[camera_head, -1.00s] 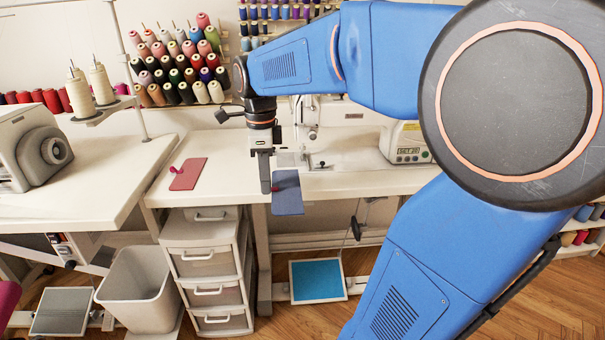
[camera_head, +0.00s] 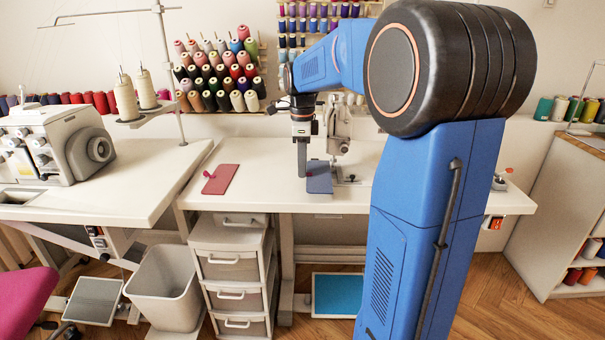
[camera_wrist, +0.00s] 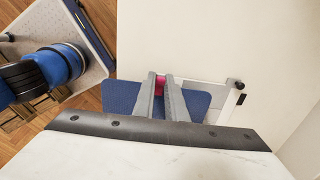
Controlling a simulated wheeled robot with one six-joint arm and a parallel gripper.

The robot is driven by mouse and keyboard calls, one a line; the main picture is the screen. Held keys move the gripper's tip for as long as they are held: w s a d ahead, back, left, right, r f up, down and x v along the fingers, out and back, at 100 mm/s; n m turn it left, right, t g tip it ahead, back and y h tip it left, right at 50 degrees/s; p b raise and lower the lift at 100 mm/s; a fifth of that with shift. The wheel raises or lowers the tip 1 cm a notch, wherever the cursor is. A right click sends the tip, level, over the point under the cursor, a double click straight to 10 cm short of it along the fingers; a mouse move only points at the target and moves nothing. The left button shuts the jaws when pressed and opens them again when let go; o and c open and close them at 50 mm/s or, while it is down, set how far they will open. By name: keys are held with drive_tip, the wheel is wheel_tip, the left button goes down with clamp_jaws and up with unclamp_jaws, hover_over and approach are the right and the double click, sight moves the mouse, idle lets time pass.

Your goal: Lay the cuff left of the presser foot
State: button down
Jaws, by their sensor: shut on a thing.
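The blue cuff (camera_head: 319,178) is a flat rectangle at the sewing table, just left of the sewing machine's needle and presser foot area (camera_head: 341,172). In the wrist view the cuff (camera_wrist: 121,95) spreads out on both sides of my fingers. My gripper (camera_head: 302,175) points down and is shut on the cuff's small pink knob (camera_wrist: 159,86). The wrist view also shows my gripper (camera_wrist: 160,80). The presser foot itself is too small to make out. I cannot tell whether the cuff touches the tabletop.
A red piece (camera_head: 221,179) with a pink knob lies on the sewing table (camera_head: 262,190) to the left. An overlock machine (camera_head: 50,145) stands on the left table. Drawers (camera_head: 230,268) and a bin (camera_head: 167,290) stand below. Tabletop is clear between the red piece and my gripper.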

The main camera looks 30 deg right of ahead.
drive_tip(key=shift+w+d+f, duration=0.1)
drive_tip(key=shift+w+d, duration=0.45)
drive_tip(key=shift+w, duration=0.3)
drive_tip(key=shift+f, duration=1.65)
drive_tip(key=shift+f, duration=0.1)
drive_tip(key=c, duration=1.8)
unclamp_jaws()
wheel_tip(320, 180, up, 12)
